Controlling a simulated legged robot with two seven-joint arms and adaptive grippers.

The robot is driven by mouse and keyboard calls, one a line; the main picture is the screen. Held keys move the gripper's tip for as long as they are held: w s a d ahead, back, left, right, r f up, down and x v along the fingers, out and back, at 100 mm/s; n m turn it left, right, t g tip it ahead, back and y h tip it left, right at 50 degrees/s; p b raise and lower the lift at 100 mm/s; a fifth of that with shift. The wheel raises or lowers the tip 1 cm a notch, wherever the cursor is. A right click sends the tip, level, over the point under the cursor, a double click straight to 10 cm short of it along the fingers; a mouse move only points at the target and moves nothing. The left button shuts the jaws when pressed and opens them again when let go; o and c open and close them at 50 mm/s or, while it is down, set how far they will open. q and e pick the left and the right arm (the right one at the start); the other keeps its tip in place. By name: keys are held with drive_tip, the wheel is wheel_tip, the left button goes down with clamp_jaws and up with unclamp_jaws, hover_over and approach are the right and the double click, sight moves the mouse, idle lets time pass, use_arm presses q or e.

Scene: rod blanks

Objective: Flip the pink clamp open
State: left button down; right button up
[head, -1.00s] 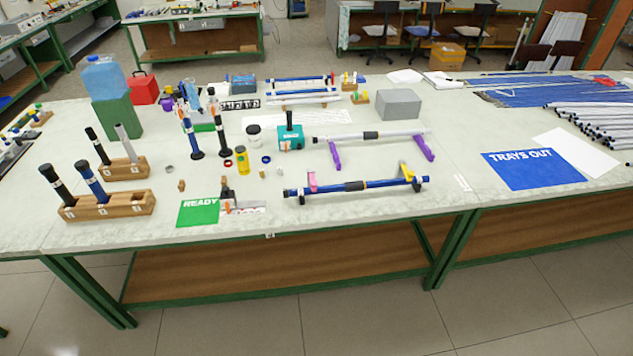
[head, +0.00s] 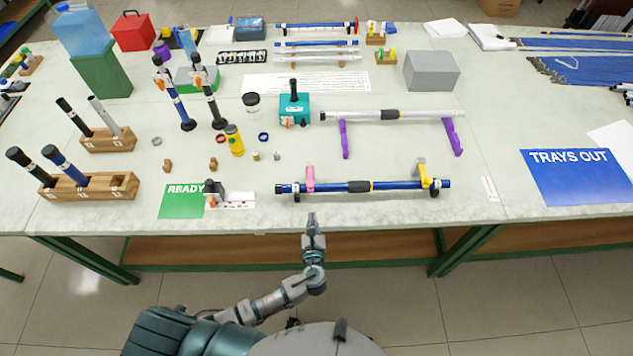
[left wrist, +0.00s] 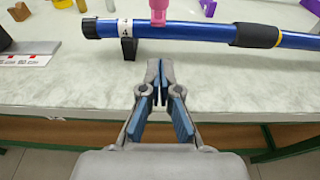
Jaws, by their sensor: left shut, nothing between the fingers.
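The pink clamp (head: 310,178) sits at the left part of a blue rod (head: 333,187) near the table's front edge. It stands upright over the rod and appears closed around it; its lower part also shows at the top of the left wrist view (left wrist: 158,10). A yellow clamp (head: 427,176) is at the rod's right part. My right gripper is not in view.
A silver rod (head: 360,116) on purple supports (head: 344,138) lies behind the blue rod. A green READY card (head: 181,201) and a small gauge block (head: 215,190) are to the left. The blue TRAYS OUT sheet (head: 580,180) lies to the right.

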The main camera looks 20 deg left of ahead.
use_arm(q)
approach(310, 175)
drive_tip(key=f, duration=0.1)
drive_tip(key=w+f, duration=0.1)
drive_tip(key=f, duration=0.1)
drive_tip(key=w+f, duration=0.1)
drive_tip(key=f, duration=0.1)
drive_tip(key=shift+w+a+b, duration=0.2)
drive_tip(key=shift+w+b, duration=0.05)
drive_tip(key=shift+b, duration=0.05)
idle(0.3)
